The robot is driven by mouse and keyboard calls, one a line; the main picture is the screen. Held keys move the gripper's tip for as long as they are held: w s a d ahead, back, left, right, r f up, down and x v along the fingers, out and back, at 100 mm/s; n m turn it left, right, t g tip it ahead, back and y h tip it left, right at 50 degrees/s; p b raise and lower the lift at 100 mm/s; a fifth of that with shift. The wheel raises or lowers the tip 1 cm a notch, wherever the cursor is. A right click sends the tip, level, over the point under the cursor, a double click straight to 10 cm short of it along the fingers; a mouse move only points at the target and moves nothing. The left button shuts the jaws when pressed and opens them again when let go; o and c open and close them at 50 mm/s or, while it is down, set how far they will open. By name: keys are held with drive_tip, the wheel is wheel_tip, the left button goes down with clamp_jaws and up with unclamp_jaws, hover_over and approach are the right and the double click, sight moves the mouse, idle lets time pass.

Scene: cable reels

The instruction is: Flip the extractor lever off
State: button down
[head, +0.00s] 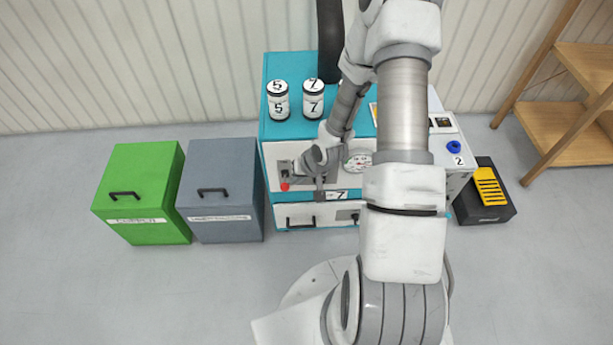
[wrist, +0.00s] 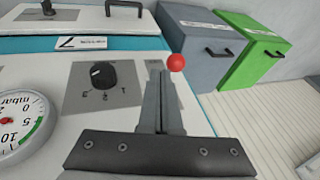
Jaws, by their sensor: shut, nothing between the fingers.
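The extractor lever shows as a red ball knob (head: 285,186) at the left of the machine's front panel; its shaft is mostly hidden. In the wrist view the red ball (wrist: 176,62) is just past my fingertips, slightly to their right. My gripper (wrist: 160,78) is shut and empty, with its fingers together beside the lever. I cannot tell whether they touch it. In the head view my gripper (head: 296,178) is at the panel, partly hidden by its own wrist.
A black rotary knob (wrist: 103,76) and a pressure gauge (wrist: 22,122) are on the same panel. Numbered jars (head: 278,100) stand on the teal-topped machine (head: 290,66). Grey (head: 222,165) and green (head: 140,175) bins stand left. The floor in front is clear.

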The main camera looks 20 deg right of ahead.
drive_tip(key=shift+w+a+f, duration=0.15)
drive_tip(key=shift+a+f, duration=0.15)
drive_tip(key=shift+a, duration=0.15)
drive_tip(key=shift+s+a+f+b, duration=0.1)
drive_tip(key=shift+s+f+b, duration=0.25)
drive_tip(key=shift+f+b, duration=0.1)
drive_tip(key=f, duration=0.1)
drive_tip(key=s+f+b, duration=0.1)
drive_tip(key=f+b, duration=0.1)
drive_tip(key=shift+s+a+f, duration=0.1)
drive_tip(key=shift+s+a, duration=0.2)
idle(0.5)
drive_tip(key=shift+r+p, duration=0.45)
drive_tip(key=shift+r, duration=0.35)
drive_tip(key=shift+s+d+r, duration=0.1)
